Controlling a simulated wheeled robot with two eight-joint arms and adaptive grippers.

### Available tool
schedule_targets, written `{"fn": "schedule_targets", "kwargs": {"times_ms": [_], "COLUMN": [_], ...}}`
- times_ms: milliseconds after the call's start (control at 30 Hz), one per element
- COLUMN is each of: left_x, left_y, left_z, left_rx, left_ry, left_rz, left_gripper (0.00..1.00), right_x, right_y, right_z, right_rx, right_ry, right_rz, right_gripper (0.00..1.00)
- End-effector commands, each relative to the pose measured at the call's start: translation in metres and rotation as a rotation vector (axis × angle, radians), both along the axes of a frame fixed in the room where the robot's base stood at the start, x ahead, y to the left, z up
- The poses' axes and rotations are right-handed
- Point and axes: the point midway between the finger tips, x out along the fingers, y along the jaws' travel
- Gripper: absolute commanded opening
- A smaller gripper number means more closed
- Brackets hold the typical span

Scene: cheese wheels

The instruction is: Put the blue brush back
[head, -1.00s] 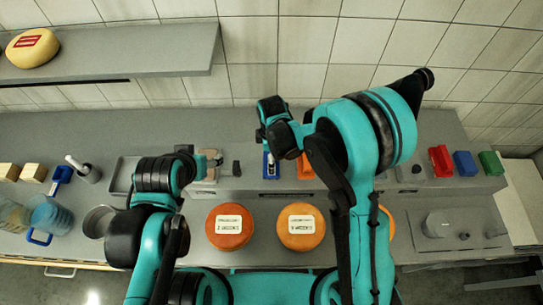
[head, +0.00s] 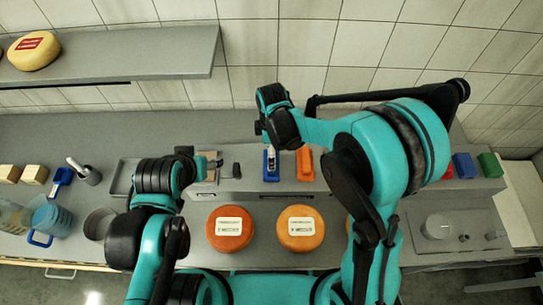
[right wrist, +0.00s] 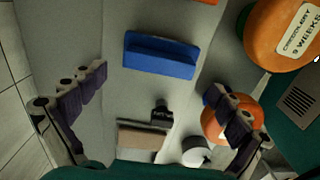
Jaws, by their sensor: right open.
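A blue block-like item (head: 272,172), which may be the blue brush, lies on the grey counter's raised strip beside an orange one (head: 305,164). In the right wrist view the blue item (right wrist: 160,56) has a raised ridge, and no bristles can be made out. My right gripper (head: 270,154) is open and above it, apart from it; its two fingers (right wrist: 160,112) show spread and empty. My left gripper (head: 214,163) is near a brown block and a small dark block (head: 236,170); its jaws are too small to judge. Another blue item (head: 62,177) lies far left.
Two orange cheese wheels (head: 229,228) (head: 300,228) sit in front. Blue (head: 464,165) and green (head: 490,165) items stand at right, a red one partly behind my arm. A grey shelf (head: 150,56) with a yellow cheese (head: 34,51) overhangs the upper left.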

Motion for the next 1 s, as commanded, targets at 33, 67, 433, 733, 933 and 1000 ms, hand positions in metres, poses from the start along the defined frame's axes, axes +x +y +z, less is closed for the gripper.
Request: {"fn": "schedule_targets", "kwargs": {"times_ms": [33, 67, 433, 733, 933, 1000], "left_x": [0.0, 0.0, 0.0, 0.0, 0.0, 0.0], "left_y": [0.0, 0.0, 0.0, 0.0, 0.0, 0.0], "left_z": [0.002, 0.003, 0.006, 0.006, 0.006, 0.005], "left_rx": [0.0, 0.0, 0.0, 0.0, 0.0, 0.0], "left_ry": [0.0, 0.0, 0.0, 0.0, 0.0, 0.0], "left_rz": [0.0, 0.0, 0.0, 0.0, 0.0, 0.0], "left_gripper": [0.64, 0.64, 0.64, 0.64, 0.64, 0.64], "right_x": [-0.001, 0.0, 0.0, -0.009, -0.04, -0.054], "right_y": [0.0, 0.0, 0.0, -0.024, -0.083, -0.103], "right_z": [0.014, 0.02, 0.065, 0.088, 0.131, 0.142], "right_rx": [0.0, 0.0, 0.0, 0.024, 0.12, 0.169], "right_ry": [0.0, 0.0, 0.0, -0.054, -0.206, -0.262], "right_rz": [0.0, 0.0, 0.0, -0.153, -0.595, -0.762], "right_gripper": [1.0, 1.0, 1.0, 1.0, 1.0, 1.0]}}
